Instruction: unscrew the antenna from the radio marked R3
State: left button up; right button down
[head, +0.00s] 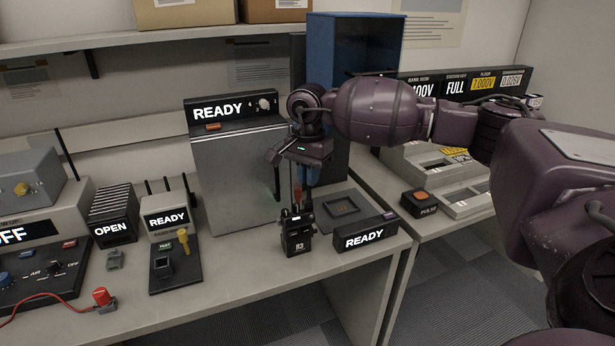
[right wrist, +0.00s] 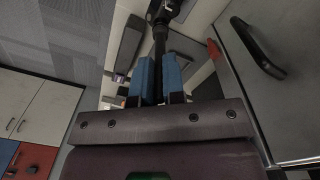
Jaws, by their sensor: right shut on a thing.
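The black handheld radio marked R3 (head: 297,238) stands upright near the front edge of the bench. My right gripper (head: 304,184) is directly above it, pointing down. In the right wrist view its blue fingers (right wrist: 159,78) are shut on the dark rod-like antenna (right wrist: 159,38). The rod runs from between the fingers toward the radio top (right wrist: 165,10). The antenna's base joint is too small and dark to tell whether it is loose. My left gripper is not in view.
A flat dark tray (head: 327,207) and a READY display box (head: 382,233) are right of the radio. A grey cabinet (head: 235,165) stands close behind, left of the gripper. A blue bin (head: 326,60) is behind.

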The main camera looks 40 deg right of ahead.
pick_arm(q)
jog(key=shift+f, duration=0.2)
pick_arm(e)
jog(key=shift+n, duration=0.3)
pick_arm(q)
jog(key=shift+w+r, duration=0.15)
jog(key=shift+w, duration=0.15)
pick_arm(e)
jog(key=shift+f+n+b, duration=0.1)
jog(key=shift+n+b, duration=0.2)
jog(key=shift+n, duration=0.3)
jog(key=c, duration=1.1)
grip_release()
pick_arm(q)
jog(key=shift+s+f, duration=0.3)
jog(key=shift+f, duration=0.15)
